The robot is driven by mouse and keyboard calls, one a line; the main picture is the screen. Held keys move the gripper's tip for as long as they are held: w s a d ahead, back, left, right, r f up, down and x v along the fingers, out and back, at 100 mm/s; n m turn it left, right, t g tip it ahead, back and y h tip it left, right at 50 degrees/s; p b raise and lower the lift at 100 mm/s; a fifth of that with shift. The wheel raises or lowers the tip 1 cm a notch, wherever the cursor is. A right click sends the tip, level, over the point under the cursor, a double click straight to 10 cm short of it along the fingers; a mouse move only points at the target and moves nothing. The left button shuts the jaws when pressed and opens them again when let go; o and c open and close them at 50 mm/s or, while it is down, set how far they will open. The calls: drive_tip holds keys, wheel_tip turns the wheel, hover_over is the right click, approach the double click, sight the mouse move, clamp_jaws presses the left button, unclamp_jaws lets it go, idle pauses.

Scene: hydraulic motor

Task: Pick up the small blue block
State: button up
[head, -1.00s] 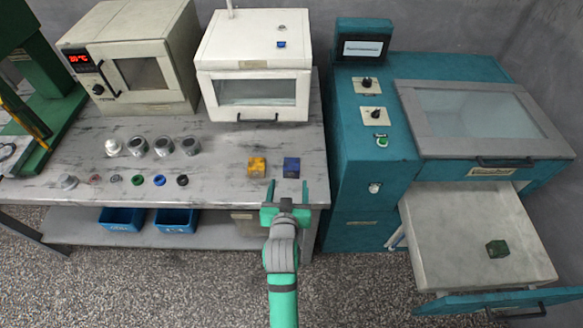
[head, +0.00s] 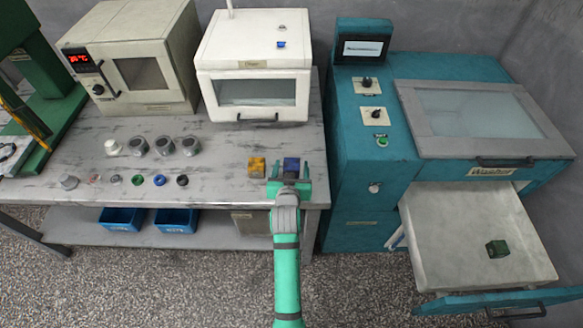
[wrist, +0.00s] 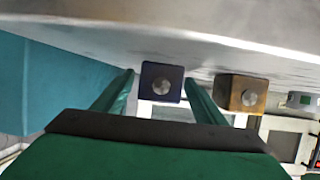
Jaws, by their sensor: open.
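The small blue block (head: 291,164) stands on the grey workbench (head: 220,187) near its front right corner. In the wrist view the dark blue block (wrist: 162,82) shows a round metal disc on its facing side. My gripper (head: 290,171) is open at the bench edge, its fingers pointing toward the block. In the wrist view my gripper's two fingers (wrist: 161,78) appear on either side of the block, with a gap at each side. The lower front of the block is partly hidden by my gripper in the head view.
A yellow block (head: 256,167) stands close left of the blue one, just outside a finger in the wrist view (wrist: 240,92). Several metal parts and small rings lie farther left. A white box (head: 254,65) stands behind. The teal washer (head: 372,150) rises close on the right.

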drive_tip(key=shift+w, duration=0.15)
drive_tip(key=c, duration=1.4)
drive_tip(key=shift+c, duration=0.4)
